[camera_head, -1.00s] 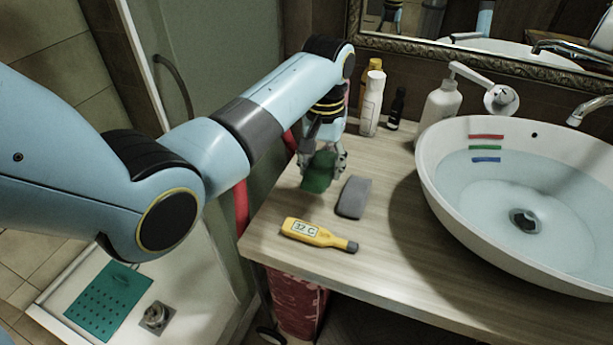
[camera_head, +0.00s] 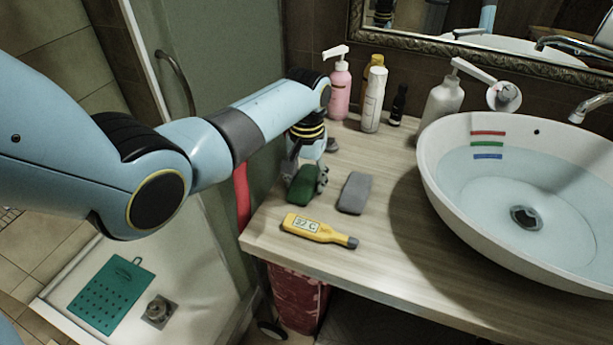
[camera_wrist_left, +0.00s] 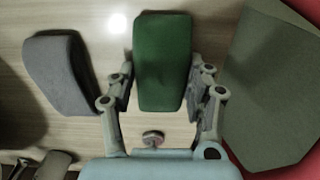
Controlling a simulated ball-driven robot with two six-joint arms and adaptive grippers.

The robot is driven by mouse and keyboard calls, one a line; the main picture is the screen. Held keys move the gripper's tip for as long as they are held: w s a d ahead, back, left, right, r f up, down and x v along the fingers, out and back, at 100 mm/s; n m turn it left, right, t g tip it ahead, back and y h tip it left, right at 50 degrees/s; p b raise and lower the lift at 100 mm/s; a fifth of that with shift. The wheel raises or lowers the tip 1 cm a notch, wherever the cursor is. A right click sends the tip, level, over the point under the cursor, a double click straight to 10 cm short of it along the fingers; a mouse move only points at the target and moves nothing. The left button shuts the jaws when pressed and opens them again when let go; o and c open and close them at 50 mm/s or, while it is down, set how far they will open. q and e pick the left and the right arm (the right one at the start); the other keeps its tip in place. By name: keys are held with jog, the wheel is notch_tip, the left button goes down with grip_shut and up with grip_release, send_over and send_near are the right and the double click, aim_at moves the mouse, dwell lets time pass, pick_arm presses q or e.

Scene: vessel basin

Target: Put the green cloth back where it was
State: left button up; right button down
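The green cloth (camera_head: 303,185) is a dark green folded pad near the left edge of the wooden counter (camera_head: 395,270). My left gripper (camera_head: 308,178) is over it. In the left wrist view, the green cloth (camera_wrist_left: 162,62) sits between the two fingers of the left gripper (camera_wrist_left: 163,75), which close on its long sides. Whether its underside touches the counter is hard to tell. A grey cloth (camera_head: 354,193) lies flat just to its right, and it also shows in the left wrist view (camera_wrist_left: 62,75). My right gripper is not in view.
A yellow thermometer (camera_head: 314,229) lies in front of the cloths. A pink pump bottle (camera_head: 340,90), a white bottle (camera_head: 373,100), a small dark bottle (camera_head: 398,104) and a grey pump bottle (camera_head: 441,100) stand behind. The water-filled basin (camera_head: 431,170) takes the right side.

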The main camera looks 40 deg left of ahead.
aim_at(306, 177)
pick_arm(q)
jog(key=o, duration=0.4)
jog(key=shift+r, duration=0.4)
notch_tip(306, 177, up, 12)
jog(key=shift+f+p, duration=0.25)
jog(key=shift+p, duration=0.2)
